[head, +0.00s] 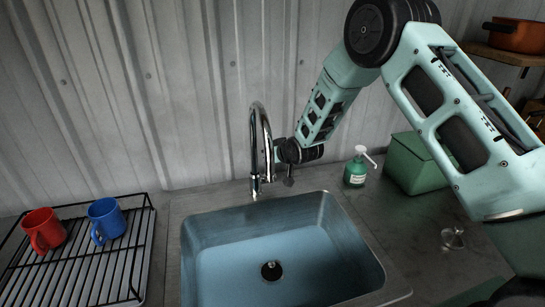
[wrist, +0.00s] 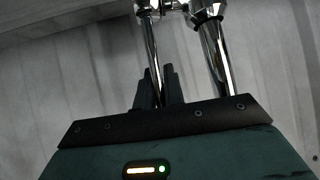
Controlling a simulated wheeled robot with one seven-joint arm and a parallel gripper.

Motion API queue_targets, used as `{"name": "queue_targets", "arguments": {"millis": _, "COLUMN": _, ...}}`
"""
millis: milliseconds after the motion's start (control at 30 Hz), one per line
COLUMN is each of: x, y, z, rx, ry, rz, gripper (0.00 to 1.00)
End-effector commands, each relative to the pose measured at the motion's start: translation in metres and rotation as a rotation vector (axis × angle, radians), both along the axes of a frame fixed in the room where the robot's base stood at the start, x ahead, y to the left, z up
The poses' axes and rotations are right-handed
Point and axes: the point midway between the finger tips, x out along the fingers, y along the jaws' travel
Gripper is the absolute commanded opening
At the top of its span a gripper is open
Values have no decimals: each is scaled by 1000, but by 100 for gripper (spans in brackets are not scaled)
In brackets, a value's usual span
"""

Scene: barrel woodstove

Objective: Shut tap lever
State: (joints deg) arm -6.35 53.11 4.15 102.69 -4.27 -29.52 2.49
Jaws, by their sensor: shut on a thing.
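A chrome tap (head: 256,135) with a tall curved spout stands at the back edge of the blue sink. In the wrist view, its thick chrome pipe (wrist: 216,55) is on the right, and the thin chrome tap lever (wrist: 151,42) is on the left. My gripper (wrist: 160,82) has its two dark fingers close together on the thin lever, near its end. In the head view my gripper (head: 279,152) is just right of the tap, and its fingertips and the lever are too small and dark to make out.
The sink (head: 232,252) is empty. A green soap bottle (head: 355,171) and a green box (head: 416,165) stand to its right. A blue mug (head: 107,220) and a red mug (head: 43,230) stand on the wire rack (head: 92,278) at left. The corrugated wall (head: 190,80) is close behind the tap.

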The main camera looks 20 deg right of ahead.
Motion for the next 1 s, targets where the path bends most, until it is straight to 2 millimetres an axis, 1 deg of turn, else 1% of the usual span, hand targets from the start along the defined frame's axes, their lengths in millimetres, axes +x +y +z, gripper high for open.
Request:
{"name": "queue_targets", "arguments": {"millis": 33, "x": 1, "y": 0, "z": 1, "rx": 0, "ry": -3, "rz": -1, "gripper": 0}}
{"name": "queue_targets", "arguments": {"millis": 67, "x": 1, "y": 0, "z": 1, "rx": 0, "ry": -3, "rz": -1, "gripper": 16}}
{"name": "queue_targets", "arguments": {"millis": 100, "x": 1, "y": 0, "z": 1, "rx": 0, "ry": -3, "rz": -1, "gripper": 27}}
{"name": "queue_targets", "arguments": {"millis": 133, "x": 1, "y": 0, "z": 1, "rx": 0, "ry": -3, "rz": -1, "gripper": 32}}
{"name": "queue_targets", "arguments": {"millis": 433, "x": -1, "y": 0, "z": 1, "rx": 1, "ry": -3, "rz": 0, "gripper": 32}}
{"name": "queue_targets", "arguments": {"millis": 567, "x": -7, "y": -2, "z": 5, "rx": 1, "ry": -3, "rz": 0, "gripper": 32}}
{"name": "queue_targets", "arguments": {"millis": 667, "x": -18, "y": -5, "z": 13, "rx": 0, "ry": -4, "rz": 0, "gripper": 32}}
{"name": "queue_targets", "arguments": {"millis": 1000, "x": -70, "y": -17, "z": 51, "rx": 0, "ry": -6, "rz": 0, "gripper": 32}}
